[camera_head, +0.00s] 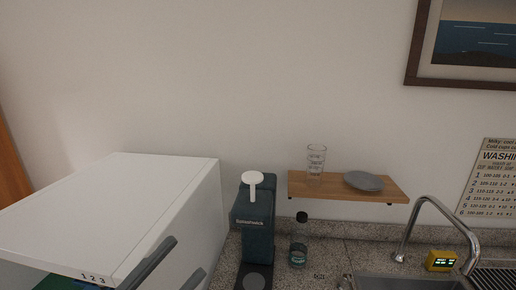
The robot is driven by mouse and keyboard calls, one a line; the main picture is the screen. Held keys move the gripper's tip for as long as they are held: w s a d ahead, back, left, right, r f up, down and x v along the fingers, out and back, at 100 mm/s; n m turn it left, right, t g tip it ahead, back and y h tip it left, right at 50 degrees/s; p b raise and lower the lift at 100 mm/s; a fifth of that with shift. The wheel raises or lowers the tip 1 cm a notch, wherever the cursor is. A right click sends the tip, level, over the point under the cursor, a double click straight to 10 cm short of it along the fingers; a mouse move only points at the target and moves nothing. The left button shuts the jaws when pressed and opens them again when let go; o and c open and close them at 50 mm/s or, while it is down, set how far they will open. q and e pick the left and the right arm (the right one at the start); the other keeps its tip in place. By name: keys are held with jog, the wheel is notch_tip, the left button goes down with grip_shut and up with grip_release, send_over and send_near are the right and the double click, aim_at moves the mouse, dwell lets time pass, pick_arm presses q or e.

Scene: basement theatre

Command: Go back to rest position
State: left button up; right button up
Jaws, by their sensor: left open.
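My left gripper (188,255) shows at the bottom left of the head view as two dark grey fingers, spread apart with nothing seen between them. It is in front of the side of a large white box-shaped unit (120,200). I cannot tell if the fingers touch it. The rest of the left arm is not clearly seen. My right gripper is not in view.
A dark teal dispenser (256,225) stands right of the white unit. A wooden shelf (336,188) holds stacked glasses (316,165) and a grey plate (363,181). A faucet (432,203) and yellow timer (441,260) are at right.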

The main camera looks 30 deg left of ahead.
pick_arm(q)
jog(key=d+r+m+h+p, duration=0.1)
jog(key=d+r+h, duration=0.1)
jog(key=d+r, duration=0.3)
jog(key=d+r+m+h+p, duration=0.1)
jog(key=d+r+m+h, duration=0.15)
jog(key=r, duration=0.55)
notch_tip(320, 180, up, 7)
jog(key=n+t+y, duration=0.3)
jog(key=n+y, duration=0.2)
jog(key=n, duration=0.1)
jog(key=a+n+y, duration=0.1)
jog(key=n+y, duration=0.2)
jog(key=w+a+n+t+y, duration=0.1)
jog(key=a+n+y, duration=0.1)
jog(key=n+y, duration=0.1)
jog(key=w+a+n+t+y, duration=0.1)
jog(key=a+n+y, duration=0.1)
jog(key=n+y, duration=0.1)
jog(key=shift+y, duration=0.25)
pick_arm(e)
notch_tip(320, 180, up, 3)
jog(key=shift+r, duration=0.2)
